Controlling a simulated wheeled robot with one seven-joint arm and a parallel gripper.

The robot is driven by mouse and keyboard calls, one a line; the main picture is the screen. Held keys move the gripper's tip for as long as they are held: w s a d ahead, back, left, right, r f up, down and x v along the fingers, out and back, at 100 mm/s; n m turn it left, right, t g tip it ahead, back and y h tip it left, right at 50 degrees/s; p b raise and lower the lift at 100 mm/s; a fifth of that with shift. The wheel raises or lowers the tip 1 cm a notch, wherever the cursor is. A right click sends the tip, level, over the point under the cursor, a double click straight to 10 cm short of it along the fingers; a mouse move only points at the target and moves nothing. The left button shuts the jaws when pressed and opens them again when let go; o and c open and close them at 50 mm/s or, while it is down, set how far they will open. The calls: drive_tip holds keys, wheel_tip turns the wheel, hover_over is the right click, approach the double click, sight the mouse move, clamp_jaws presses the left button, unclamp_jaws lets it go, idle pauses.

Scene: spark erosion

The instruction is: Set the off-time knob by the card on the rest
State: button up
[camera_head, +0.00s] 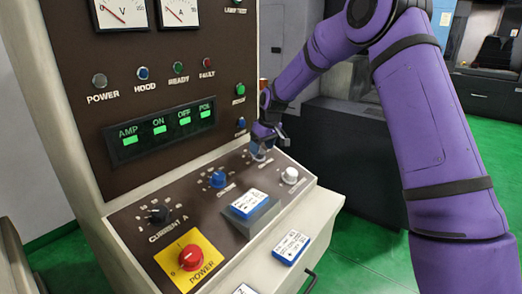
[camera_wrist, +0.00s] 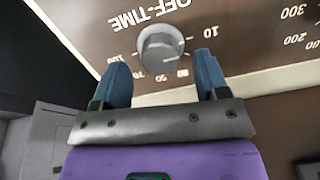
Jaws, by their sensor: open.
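The off-time knob (camera_wrist: 160,48) is round and grey, under upside-down "OFF-TIME" lettering in the wrist view. Numbers ring it, with 10 at its right; I cannot read its setting surely. My gripper (camera_wrist: 162,62) is open, its two blue fingers either side of the knob in the picture. I cannot tell whether they touch it. In the head view my gripper (camera_head: 267,141) is over the back of the sloping panel, at the grey knob (camera_head: 258,155), which it partly hides. A blue and white card (camera_head: 249,203) lies on the raised rest (camera_head: 262,217); its writing is too small to read.
The blue knob (camera_head: 217,179), black current knob (camera_head: 158,214), white knob (camera_head: 290,176) and red power switch (camera_head: 190,256) share the panel. Another card (camera_head: 292,247) lies on the front ledge. A lit display (camera_head: 160,128) is above. A dark cabinet (camera_head: 340,140) stands at right.

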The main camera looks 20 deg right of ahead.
drive_tip(key=v, duration=0.9)
drive_tip(key=s+d+r+m+t+h, duration=0.1)
drive_tip(key=s+r, duration=0.6)
drive_tip(key=s, duration=0.4)
drive_tip(key=s+d+r+m+h, duration=0.1)
drive_tip(key=s+r, duration=0.6)
drive_tip(key=s, duration=0.5)
drive_tip(key=s+d+f+m, duration=0.1)
drive_tip(key=s, duration=1)
drive_tip(key=s+d+f+m+t, duration=0.1)
drive_tip(key=s+d+m, duration=0.1)
drive_tip(key=s, duration=1)
drive_tip(key=shift+m+t, duration=0.3)
